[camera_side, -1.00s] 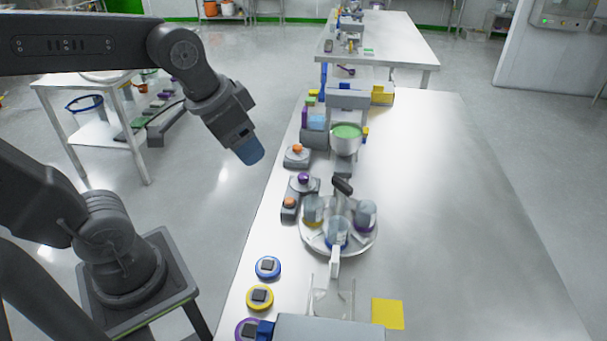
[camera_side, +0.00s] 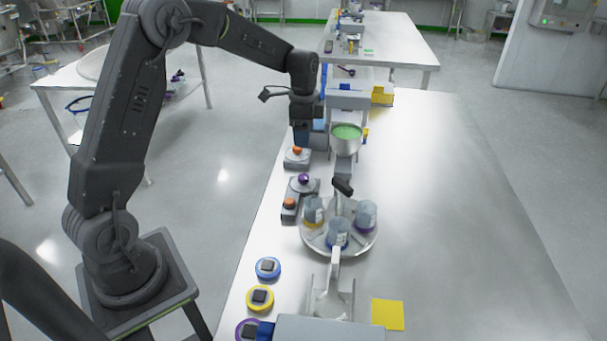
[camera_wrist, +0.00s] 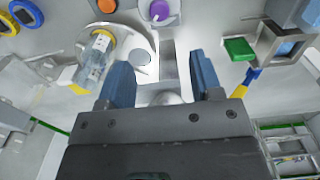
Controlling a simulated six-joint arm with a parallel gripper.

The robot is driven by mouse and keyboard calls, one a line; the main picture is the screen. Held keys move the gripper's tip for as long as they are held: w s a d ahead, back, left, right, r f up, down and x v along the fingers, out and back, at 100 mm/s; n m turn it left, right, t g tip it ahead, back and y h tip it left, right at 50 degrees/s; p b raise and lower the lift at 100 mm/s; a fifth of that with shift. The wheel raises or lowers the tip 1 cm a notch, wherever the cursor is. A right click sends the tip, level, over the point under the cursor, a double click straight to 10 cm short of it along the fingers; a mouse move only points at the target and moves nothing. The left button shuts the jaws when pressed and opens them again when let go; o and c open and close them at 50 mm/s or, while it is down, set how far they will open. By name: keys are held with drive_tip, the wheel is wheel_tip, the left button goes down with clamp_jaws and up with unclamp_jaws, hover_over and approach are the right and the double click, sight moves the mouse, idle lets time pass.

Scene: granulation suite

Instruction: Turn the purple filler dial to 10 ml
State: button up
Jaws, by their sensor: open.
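The purple dial (camera_side: 304,179) sits on a grey base on the near-left part of the bench. In the wrist view the purple dial (camera_wrist: 159,11) is at the top edge, partly cut off, ahead of the fingertips. My gripper (camera_side: 301,141) points down over the left edge of the bench, just above and behind an orange knob (camera_side: 297,150). In the wrist view my gripper (camera_wrist: 159,62) has its two blue fingers apart with nothing held between them. The dial's scale marks are too small to read.
A second orange knob (camera_side: 289,203) is beside the purple dial. A round carousel (camera_side: 316,240) holds jars in front. A bowl of green material (camera_side: 345,138) stands close to the right of my gripper. The bench's right side is clear.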

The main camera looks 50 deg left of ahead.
sight(304, 176)
wheel_tip(304, 176, down, 13)
drive_tip(key=shift+f, duration=0.15)
idle(0.4)
drive_tip(key=c, duration=0.9)
